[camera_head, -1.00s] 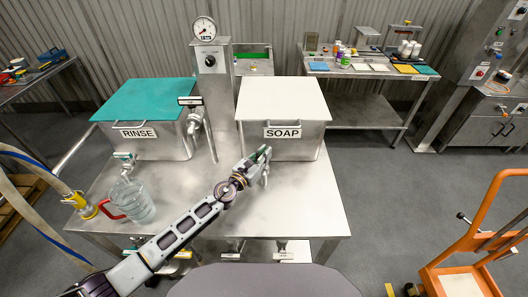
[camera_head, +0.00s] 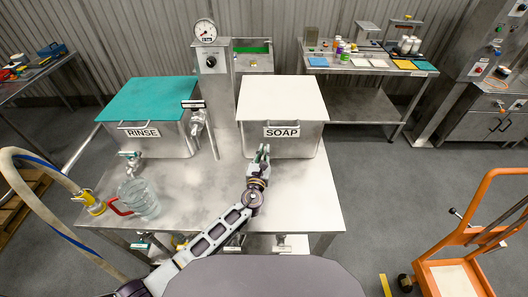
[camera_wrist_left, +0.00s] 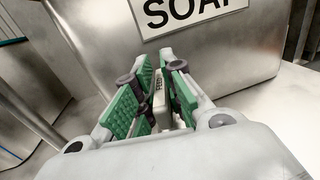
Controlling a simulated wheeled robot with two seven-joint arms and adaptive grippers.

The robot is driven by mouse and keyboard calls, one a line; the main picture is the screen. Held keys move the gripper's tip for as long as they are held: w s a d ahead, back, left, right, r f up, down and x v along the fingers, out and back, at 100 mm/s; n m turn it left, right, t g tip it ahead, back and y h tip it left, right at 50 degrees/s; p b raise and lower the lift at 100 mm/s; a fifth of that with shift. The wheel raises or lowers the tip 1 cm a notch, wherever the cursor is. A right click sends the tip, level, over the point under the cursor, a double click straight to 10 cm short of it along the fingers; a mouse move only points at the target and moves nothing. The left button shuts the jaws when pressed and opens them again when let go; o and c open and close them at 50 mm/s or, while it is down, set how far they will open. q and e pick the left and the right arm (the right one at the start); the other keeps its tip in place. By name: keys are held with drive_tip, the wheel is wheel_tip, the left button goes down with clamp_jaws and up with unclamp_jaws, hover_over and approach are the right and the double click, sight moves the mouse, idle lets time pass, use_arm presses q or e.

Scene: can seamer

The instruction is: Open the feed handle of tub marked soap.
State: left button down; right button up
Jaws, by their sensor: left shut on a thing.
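The soap tub (camera_head: 300,142) is a steel box with a white lid (camera_head: 283,98) and a SOAP label, standing on the steel table. The label also shows at the top of the left wrist view (camera_wrist_left: 192,10). My left gripper (camera_head: 262,153) is at the lower left of the tub's front. In the left wrist view its green-padded fingers (camera_wrist_left: 160,85) are closed around the pale feed handle (camera_wrist_left: 160,105), which carries small lettering. The tap body behind the handle is mostly hidden by the fingers. My right gripper is not in view.
The rinse tub (camera_head: 165,143) with a green lid stands to the left, with its own tap (camera_head: 131,160) at the front. A glass jug (camera_head: 139,198) with a red handle stands at the table's left front. A gauge column (camera_head: 212,85) rises between the tubs.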

use_arm(q)
drive_tip(key=shift+n+y, duration=0.7)
drive_tip(key=shift+y, duration=0.4)
drive_tip(key=shift+n+y, duration=0.3)
drive_tip(key=shift+y, duration=0.2)
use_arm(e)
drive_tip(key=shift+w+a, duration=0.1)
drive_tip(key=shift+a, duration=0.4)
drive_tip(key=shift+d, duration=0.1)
use_arm(q)
drive_tip(key=c, duration=1.8)
unclamp_jaws()
drive_tip(key=shift+o, duration=1.4)
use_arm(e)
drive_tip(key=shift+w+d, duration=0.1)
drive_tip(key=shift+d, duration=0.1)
use_arm(q)
drive_tip(key=shift+s, duration=0.1)
